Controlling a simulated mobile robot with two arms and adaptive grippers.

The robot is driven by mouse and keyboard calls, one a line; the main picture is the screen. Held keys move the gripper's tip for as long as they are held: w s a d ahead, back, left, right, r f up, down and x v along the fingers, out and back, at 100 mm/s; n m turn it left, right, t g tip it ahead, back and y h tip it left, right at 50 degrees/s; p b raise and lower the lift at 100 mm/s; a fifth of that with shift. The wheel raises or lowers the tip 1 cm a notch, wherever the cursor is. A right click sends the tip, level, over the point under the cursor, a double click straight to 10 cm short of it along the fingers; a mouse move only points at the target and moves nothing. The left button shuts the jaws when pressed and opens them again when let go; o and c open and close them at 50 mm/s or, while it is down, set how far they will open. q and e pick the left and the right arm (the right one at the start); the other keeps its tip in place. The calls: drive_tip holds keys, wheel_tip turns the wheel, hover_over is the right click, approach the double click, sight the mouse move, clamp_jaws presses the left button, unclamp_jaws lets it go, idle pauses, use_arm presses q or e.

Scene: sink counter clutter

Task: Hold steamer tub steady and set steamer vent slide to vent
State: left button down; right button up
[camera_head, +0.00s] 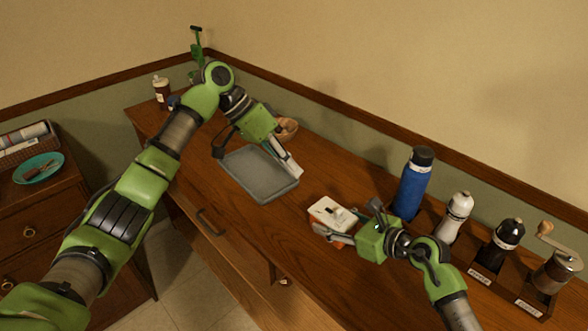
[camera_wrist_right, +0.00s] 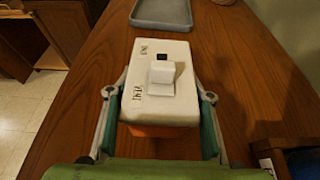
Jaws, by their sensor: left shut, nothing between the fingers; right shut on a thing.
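The steamer tub (camera_head: 335,214) has a white lid over an orange body and stands on the wooden counter. My right gripper (camera_head: 347,219) is shut on it, with one finger along each side. In the right wrist view, the white steamer vent slide (camera_wrist_right: 162,77) is a raised block on the lid. A small dark square opening (camera_wrist_right: 162,57) shows just beyond the slide. A "VENT" label is at the lid's near left, and another, hard to read, is farther up. My left gripper (camera_head: 292,171) is shut and empty by the grey tray's right end, apart from the tub.
A grey tray (camera_head: 243,179) lies left of the tub. A blue bottle (camera_head: 413,185) stands behind the tub. A white mill (camera_head: 457,213), a dark mill (camera_head: 503,244) and a grinder (camera_head: 551,274) stand to the right. A wooden bowl (camera_head: 288,128) is behind the left gripper.

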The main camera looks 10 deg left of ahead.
drive_tip(key=o, duration=1.3)
drive_tip(key=shift+o, duration=0.2)
drive_tip(key=shift+d, duration=0.1)
